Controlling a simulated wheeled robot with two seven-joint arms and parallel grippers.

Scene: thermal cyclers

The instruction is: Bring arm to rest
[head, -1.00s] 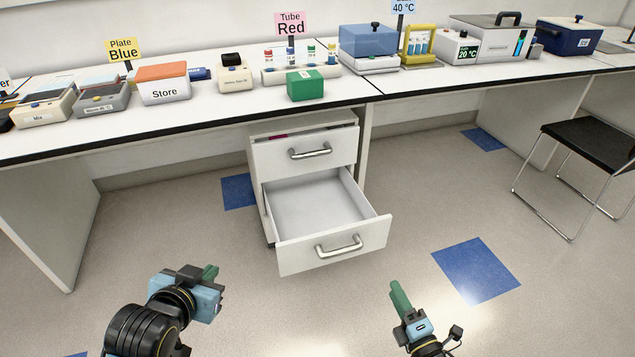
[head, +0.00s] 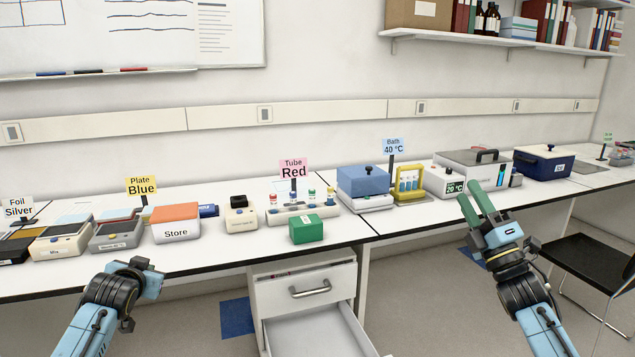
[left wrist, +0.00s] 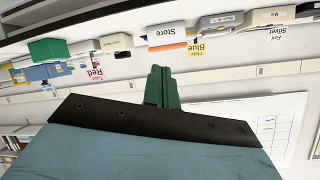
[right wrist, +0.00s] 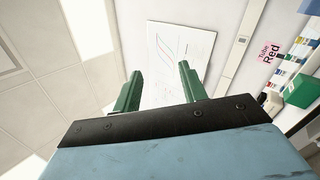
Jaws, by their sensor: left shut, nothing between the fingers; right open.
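My right gripper (head: 478,212) is raised at the right of the head view, with its green fingers pointing up and apart. It is open and empty, and the right wrist view (right wrist: 158,90) shows a clear gap between the fingers. My left arm comes in at the lower left of the head view, in front of the bench; its fingertips are hidden there. In the left wrist view, my left gripper (left wrist: 162,85) has its green fingers together with nothing between them. Both grippers appear apart from the things on the bench.
The bench (head: 250,254) carries several devices, a Store box (head: 176,224), a green box (head: 307,230), a tube rack (head: 302,211) and a blue bath (head: 364,183). Below, the lower drawer (head: 312,332) stands open. A black chair (head: 590,265) is at the right, and a shelf (head: 480,38) hangs above.

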